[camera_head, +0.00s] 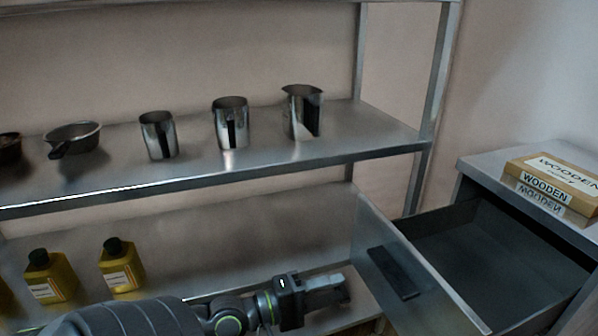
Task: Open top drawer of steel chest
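The steel chest (480,168) stands at the right. Its top drawer (405,262) is pulled out to the left, and its empty dark inside shows. A dark handle (394,273) is on the drawer's front. My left gripper (338,290) is just left of the drawer front, lower than the handle's middle and apart from it in the picture. Its fingers look close together, but the gap between them cannot be made out. My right gripper is not in view.
A yellow box marked WOODEN (553,184) lies on the chest. A steel shelf (270,170) behind my arm holds several metal jugs (230,122) and a small pan (73,137). Yellow bottles (121,266) stand on the lower shelf at the left.

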